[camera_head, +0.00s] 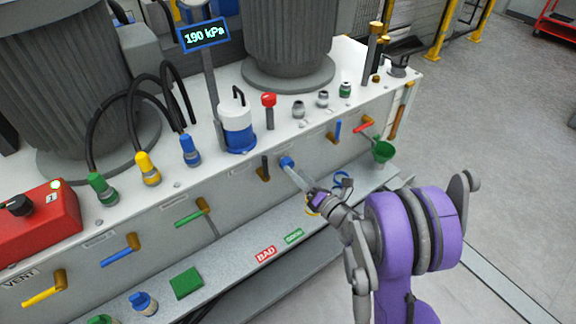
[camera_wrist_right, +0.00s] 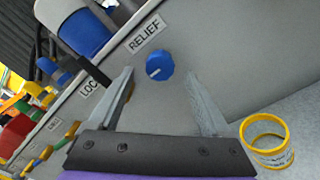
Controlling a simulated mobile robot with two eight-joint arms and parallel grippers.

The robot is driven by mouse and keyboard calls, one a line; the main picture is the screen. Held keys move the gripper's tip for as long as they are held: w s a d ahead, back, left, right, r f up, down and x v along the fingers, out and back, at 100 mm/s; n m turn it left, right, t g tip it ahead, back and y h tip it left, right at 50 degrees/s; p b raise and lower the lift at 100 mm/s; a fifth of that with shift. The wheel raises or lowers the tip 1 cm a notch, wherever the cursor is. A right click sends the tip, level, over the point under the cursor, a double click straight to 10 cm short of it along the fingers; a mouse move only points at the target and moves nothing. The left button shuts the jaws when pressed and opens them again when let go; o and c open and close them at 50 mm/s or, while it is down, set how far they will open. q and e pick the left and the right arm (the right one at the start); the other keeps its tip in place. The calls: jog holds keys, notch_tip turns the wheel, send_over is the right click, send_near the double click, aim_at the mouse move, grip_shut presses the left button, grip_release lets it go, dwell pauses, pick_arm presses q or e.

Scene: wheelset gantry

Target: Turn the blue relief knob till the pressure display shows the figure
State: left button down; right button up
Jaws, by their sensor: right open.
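The blue relief knob (camera_wrist_right: 159,65) has a white pointer line and sits on the grey front panel under a label reading RELIEF (camera_wrist_right: 146,34). The pressure display (camera_head: 204,35) reads 190 kPa. My left gripper is not in view.
A black lever (camera_head: 264,168) sticks out left of the knob. A green funnel (camera_head: 383,151) is to the right. Several coloured valve handles line the panel.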

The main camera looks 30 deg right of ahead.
aim_at(286, 163)
jog(key=w, duration=0.5)
jog(key=shift+a, duration=0.25)
jog(key=shift+s, duration=0.1)
grip_shut()
jog(key=shift+m, duration=0.4)
jog(key=m+b, duration=0.1)
jog(key=m, duration=0.3)
jog(key=shift+m, duration=0.4)
jog(key=m, duration=0.5)
jog(key=shift+m, duration=0.3)
